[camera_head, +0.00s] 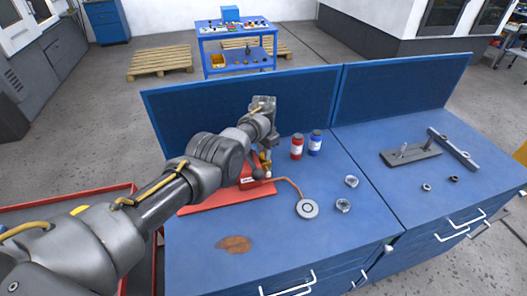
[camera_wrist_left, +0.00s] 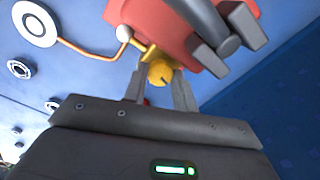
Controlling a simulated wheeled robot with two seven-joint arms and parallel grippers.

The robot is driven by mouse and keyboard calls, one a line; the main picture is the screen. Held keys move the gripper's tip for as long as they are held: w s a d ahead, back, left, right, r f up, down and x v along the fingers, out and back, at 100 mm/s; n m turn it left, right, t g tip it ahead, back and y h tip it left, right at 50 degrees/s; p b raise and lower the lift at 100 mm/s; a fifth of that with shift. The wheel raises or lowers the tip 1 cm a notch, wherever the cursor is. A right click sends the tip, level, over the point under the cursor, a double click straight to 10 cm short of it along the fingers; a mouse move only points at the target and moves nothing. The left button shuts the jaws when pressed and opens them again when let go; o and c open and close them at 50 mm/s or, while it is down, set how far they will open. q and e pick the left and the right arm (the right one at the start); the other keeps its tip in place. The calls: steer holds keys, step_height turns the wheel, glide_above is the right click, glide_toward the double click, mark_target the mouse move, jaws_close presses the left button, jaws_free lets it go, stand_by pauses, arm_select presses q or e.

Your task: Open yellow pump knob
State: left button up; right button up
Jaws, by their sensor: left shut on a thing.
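The yellow knob (camera_wrist_left: 160,73) shows in the left wrist view between the fingers of my left gripper (camera_wrist_left: 160,88). The fingers are closed on it from both sides. The knob belongs to a red pump (camera_wrist_left: 165,28) with a grey cylinder, and a copper pipe runs from it. In the head view my left gripper (camera_head: 265,160) reaches down at the pump (camera_head: 228,194), and my arm hides much of the pump and the knob. My right gripper does not show.
The copper pipe ends at a round grey disc (camera_head: 307,208) on the blue bench (camera_head: 290,245). A red bottle (camera_head: 297,147) and a blue bottle (camera_head: 315,143) stand right of my gripper. Metal rings lie near the disc. A blue panel (camera_head: 225,105) rises behind. The front bench area is mostly clear.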

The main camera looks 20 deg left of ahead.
mark_target(263, 154)
arm_select(q)
steer(key=o, duration=0.7)
steer(key=shift+s+f, duration=0.1)
steer(key=shift+f, duration=0.05)
steer(key=shift+r, duration=0.2)
steer(key=shift+r, duration=0.35)
step_height(263, 154, up, 10)
steer(key=shift+f, duration=0.1)
